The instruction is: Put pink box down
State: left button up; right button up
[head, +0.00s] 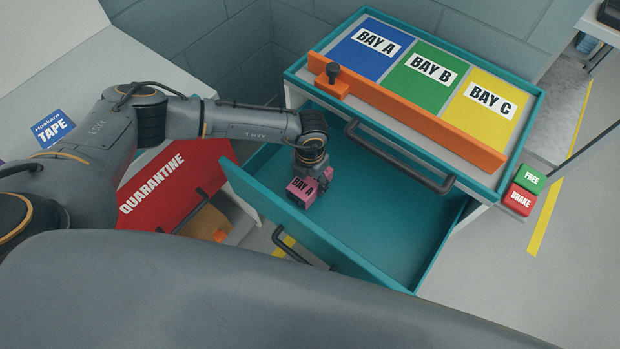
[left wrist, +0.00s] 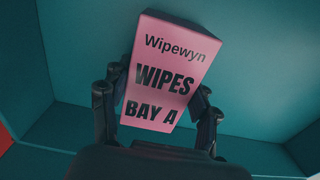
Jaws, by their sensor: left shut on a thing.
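The pink box (head: 303,191), printed "BAY A", is in my left gripper (head: 311,177) inside or just above the open teal drawer (head: 408,232). In the left wrist view the pink box (left wrist: 168,72) reads "Wipewyn WIPES BAY A" and stands between the two fingers of my left gripper (left wrist: 158,95), which are shut on its sides. Teal walls and floor surround it there. I cannot tell whether its underside touches the drawer floor. My right gripper is not in view.
Above the drawer, a cart top holds blue BAY A (head: 368,50), green BAY B (head: 428,78) and yellow BAY C (head: 490,104) panels behind an orange bar (head: 420,125). A red QUARANTINE bin (head: 165,185) stands left. The drawer's right part is empty.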

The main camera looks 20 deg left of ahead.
aim_at(310, 178)
pick_arm(q)
jog(key=shift+f, duration=0.1)
jog(key=o, duration=1.3)
jog(key=shift+r, duration=0.7)
notch_tip(310, 178, up, 11)
